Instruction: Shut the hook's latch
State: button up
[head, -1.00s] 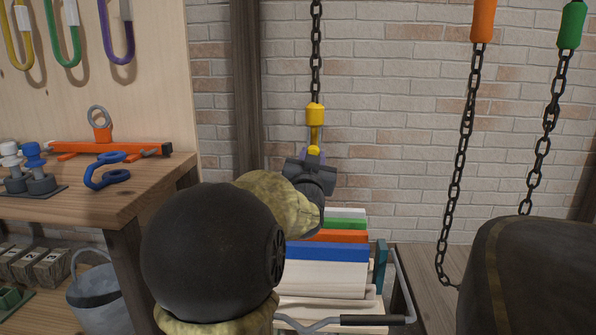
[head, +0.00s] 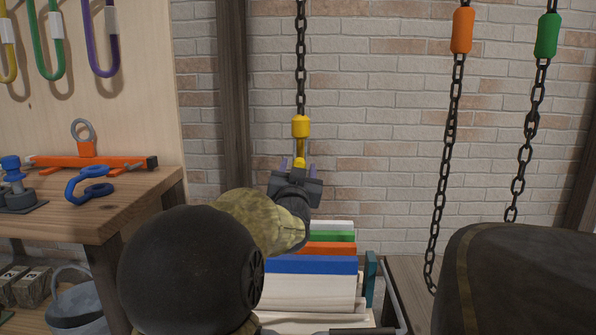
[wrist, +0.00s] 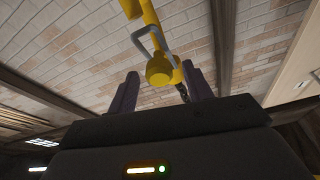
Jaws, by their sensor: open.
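A yellow hook (head: 300,148) hangs on a dark chain in front of the brick wall. In the wrist view the hook (wrist: 159,71) shows its rounded yellow end close to my jaws. Its latch (wrist: 146,39) is a thin grey wire loop angled across the hook's body; I cannot tell whether its free end meets the hook's tip. My gripper (head: 297,160) is open just below the hook, one purple finger on each side of it. In the wrist view the rounded end lies between the fingertips of my gripper (wrist: 160,69); contact is unclear.
A workbench (head: 130,205) with a blue shackle (head: 88,190) and an orange clamp (head: 75,162) stands at left. A crate of boards (head: 310,285) lies below my arm. Chains with orange (head: 462,30) and green (head: 547,35) sleeves hang at right, near a dark rounded object (head: 520,280).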

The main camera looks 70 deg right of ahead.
jog(key=shift+a, duration=0.1)
jog(key=p+v, duration=0.3)
jog(key=v, duration=0.9)
jog(key=shift+f, duration=0.1)
dwell(0.3)
